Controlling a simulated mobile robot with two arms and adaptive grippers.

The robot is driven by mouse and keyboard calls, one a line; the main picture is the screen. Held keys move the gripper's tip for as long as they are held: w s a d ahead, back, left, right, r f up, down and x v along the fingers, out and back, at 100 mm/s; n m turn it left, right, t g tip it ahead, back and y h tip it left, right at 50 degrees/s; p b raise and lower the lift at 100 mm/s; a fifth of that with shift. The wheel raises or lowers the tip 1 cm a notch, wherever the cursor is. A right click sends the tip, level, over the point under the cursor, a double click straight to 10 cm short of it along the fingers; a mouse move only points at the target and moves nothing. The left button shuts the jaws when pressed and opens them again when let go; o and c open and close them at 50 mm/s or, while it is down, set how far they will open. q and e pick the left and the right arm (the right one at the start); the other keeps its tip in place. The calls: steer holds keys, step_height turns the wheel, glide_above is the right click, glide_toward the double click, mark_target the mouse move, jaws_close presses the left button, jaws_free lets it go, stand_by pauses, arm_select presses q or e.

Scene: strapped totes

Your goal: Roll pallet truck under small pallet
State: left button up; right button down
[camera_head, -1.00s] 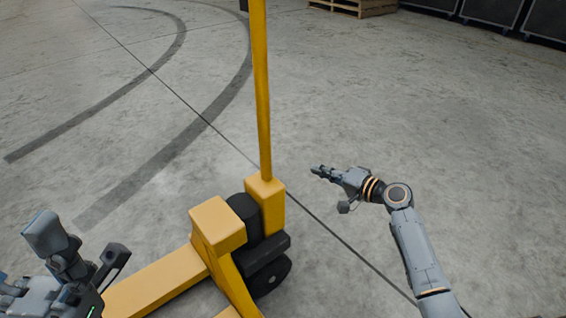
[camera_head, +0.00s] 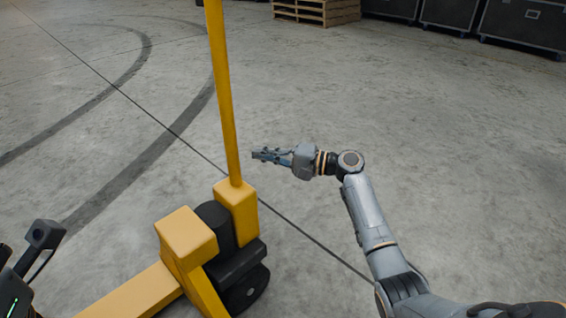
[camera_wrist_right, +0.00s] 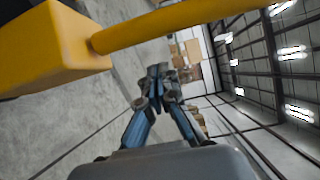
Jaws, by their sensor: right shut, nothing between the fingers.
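The yellow pallet truck (camera_head: 185,238) stands at lower left in the head view, its upright yellow handle bar (camera_head: 222,90) rising out of the top of the frame. One fork (camera_head: 130,292) runs off toward the lower left. My right gripper (camera_head: 256,154) is shut and empty, just right of the handle bar and apparently apart from it. In the right wrist view my right gripper (camera_wrist_right: 158,72) points away below the yellow bar (camera_wrist_right: 180,22). Part of my left arm shows at the lower left edge; its fingers are out of frame. A wooden pallet stack (camera_head: 318,12) stands far back.
Black cases (camera_head: 525,22) line the back right. The concrete floor (camera_head: 440,130) between the truck and the back is clear, with dark curved tyre marks (camera_head: 140,170) at left.

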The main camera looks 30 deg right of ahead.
steer(key=shift+s+a+b, duration=0.2)
steer(key=shift+a+b, duration=0.15)
steer(key=shift+a, duration=1.2)
